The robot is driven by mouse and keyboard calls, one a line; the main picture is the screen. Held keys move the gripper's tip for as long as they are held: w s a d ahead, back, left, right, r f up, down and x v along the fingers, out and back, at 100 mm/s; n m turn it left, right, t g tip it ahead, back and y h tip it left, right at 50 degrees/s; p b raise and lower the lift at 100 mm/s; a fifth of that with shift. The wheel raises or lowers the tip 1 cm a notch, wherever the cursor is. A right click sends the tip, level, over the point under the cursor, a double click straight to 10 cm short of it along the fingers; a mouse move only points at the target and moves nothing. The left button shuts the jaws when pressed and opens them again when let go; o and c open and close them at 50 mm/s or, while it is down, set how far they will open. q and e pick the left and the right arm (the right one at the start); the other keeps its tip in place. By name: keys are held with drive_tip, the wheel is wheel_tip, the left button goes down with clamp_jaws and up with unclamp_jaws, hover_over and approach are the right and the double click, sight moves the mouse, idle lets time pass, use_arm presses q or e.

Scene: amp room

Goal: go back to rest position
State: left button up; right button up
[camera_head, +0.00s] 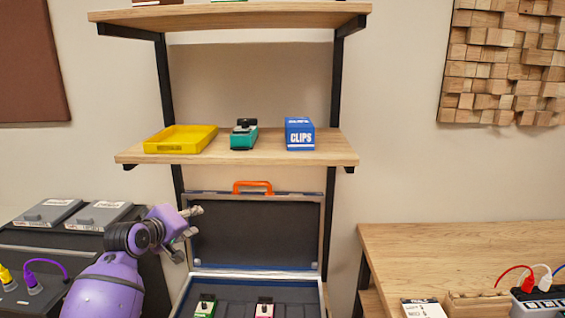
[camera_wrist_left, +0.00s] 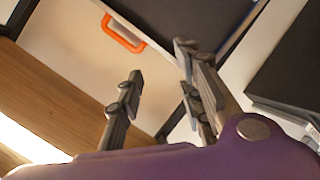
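My left arm, purple with dark joints, comes in at the lower left of the head view. Its left gripper (camera_head: 190,232) is beside the left edge of the open case lid. In the left wrist view the left gripper's fingers (camera_wrist_left: 158,75) are spread apart with nothing between them. The case's orange handle (camera_wrist_left: 124,34) shows beyond the fingers there. My right gripper is in neither view.
An open case (camera_head: 256,235) with a green pedal (camera_head: 205,306) and a pink pedal (camera_head: 264,308) stands below a wooden shelf (camera_head: 240,159). The shelf bears a yellow tray (camera_head: 180,139), a teal pedal (camera_head: 244,135) and a blue box (camera_head: 299,134). A wooden table (camera_head: 460,250) is at right.

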use_arm(q)
drive_tip(key=s+d+f+m+y+p, duration=0.15)
drive_tip(key=s+f+m, duration=0.25)
drive_tip(key=s+f, duration=0.6)
drive_tip(key=s+d+f+m+p, duration=0.15)
drive_tip(key=s+f+m, duration=0.25)
drive_tip(key=s+f, duration=0.6)
drive_tip(key=s+d+f+g+p, duration=0.1)
drive_tip(key=s+f, duration=0.2)
drive_tip(key=s, duration=1)
drive_tip(key=s+d+f+g+p, duration=0.1)
drive_tip(key=s+f+g+p, duration=0.1)
drive_tip(key=s, duration=1.2)
drive_tip(key=s+d+f+g+p, duration=0.1)
drive_tip(key=s+f, duration=0.4)
drive_tip(key=s, duration=0.8)
drive_tip(key=shift+s+g+y+p, duration=0.2)
drive_tip(key=shift+g+y+p, duration=0.1)
drive_tip(key=shift+g+y, duration=0.15)
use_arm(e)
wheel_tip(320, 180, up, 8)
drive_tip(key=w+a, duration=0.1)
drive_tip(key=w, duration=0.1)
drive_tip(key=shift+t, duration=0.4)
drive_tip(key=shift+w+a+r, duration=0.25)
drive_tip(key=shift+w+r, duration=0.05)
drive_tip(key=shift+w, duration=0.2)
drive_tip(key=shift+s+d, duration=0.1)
